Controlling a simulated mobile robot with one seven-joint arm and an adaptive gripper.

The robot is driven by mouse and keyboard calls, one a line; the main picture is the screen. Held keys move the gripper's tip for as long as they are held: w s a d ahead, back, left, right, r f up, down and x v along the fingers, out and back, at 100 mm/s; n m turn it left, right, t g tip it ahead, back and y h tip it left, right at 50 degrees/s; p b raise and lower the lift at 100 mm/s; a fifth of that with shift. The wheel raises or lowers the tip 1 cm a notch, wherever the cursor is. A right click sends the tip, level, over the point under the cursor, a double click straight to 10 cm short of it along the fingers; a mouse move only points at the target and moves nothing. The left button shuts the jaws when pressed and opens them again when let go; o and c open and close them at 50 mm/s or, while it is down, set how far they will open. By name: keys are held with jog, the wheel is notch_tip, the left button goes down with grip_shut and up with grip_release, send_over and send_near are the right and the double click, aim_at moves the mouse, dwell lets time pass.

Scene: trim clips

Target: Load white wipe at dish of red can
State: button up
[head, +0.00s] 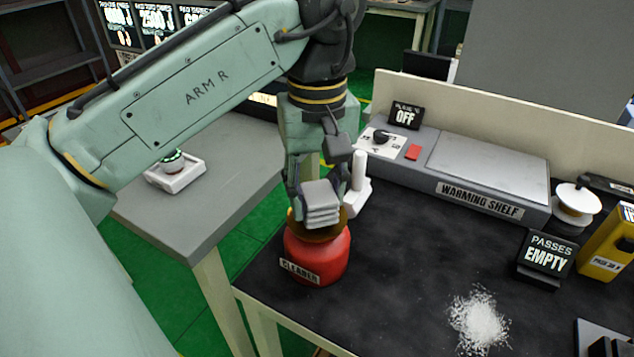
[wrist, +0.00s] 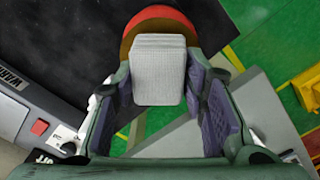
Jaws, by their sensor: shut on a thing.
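A red can (head: 318,255) labelled CLEANER stands upright at the near left edge of the dark table, with a brass-coloured dish (head: 329,234) on its top. My gripper (head: 318,195) is directly above the dish, shut on a white wipe (head: 321,203), a folded, layered pad. In the wrist view the wipe (wrist: 159,70) sits between the two finger pads and covers much of the dish (wrist: 160,28). The wipe is at or just over the dish; I cannot tell whether they touch. The can's red rim (wrist: 160,13) shows behind it.
A warming shelf (head: 487,165) with an OFF display (head: 405,115) runs along the back. A white upright object (head: 358,185) stands close to my gripper. White powder (head: 480,320) lies at the front right, near a PASSES EMPTY sign (head: 546,258). The middle of the dark table is clear.

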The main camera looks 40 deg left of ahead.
aim_at(317, 191)
jog(key=shift+f+b, duration=0.5)
jog(key=shift+f, duration=0.4)
dwell(0.8)
jog(key=shift+r, duration=0.1)
dwell(0.4)
notch_tip(317, 191, up, 5)
jog(key=p, duration=0.5)
jog(key=shift+r, duration=0.9)
jog(key=shift+s, duration=0.1)
